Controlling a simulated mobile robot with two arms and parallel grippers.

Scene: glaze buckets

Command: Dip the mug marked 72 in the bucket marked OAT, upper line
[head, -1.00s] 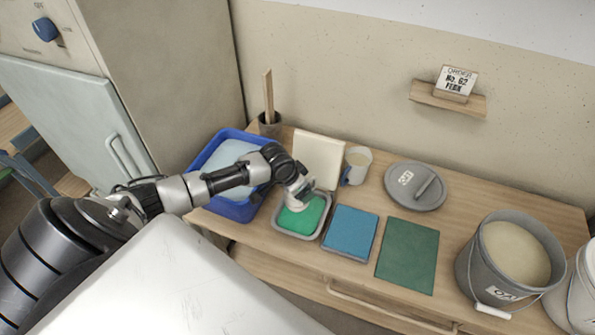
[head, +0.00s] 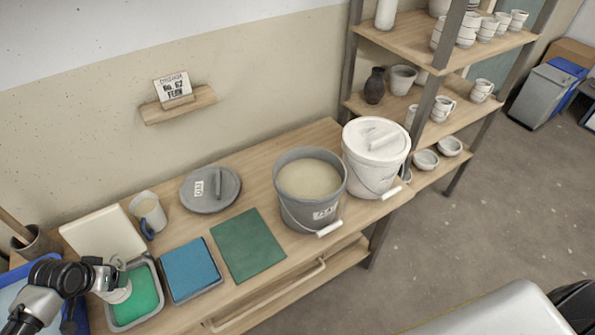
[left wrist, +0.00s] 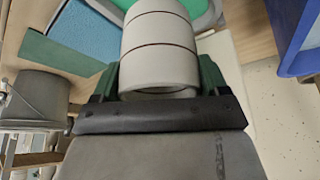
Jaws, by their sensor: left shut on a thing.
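My left gripper (head: 108,277) is shut on a pale grey mug (head: 119,294) at the lower left of the head view. In the left wrist view the gripper (left wrist: 158,78) clasps the mug (left wrist: 160,45), whose side shows two dark lines. No number on it is visible. The mug is at the green sponge (head: 142,292) in a grey tray; I cannot tell whether they touch. The open grey bucket (head: 289,207), its small label apparently OAT, stands right of the mats, holding cream glaze (head: 309,178). My right gripper is out of view.
A grey lid (head: 211,199) lies behind the blue pad (head: 190,268) and green mat (head: 247,245). A blue-handled jug (head: 148,212) stands beside a pale board (head: 100,232). A closed white bucket (head: 371,168) stands right of the open one, near the pottery shelves (head: 440,55).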

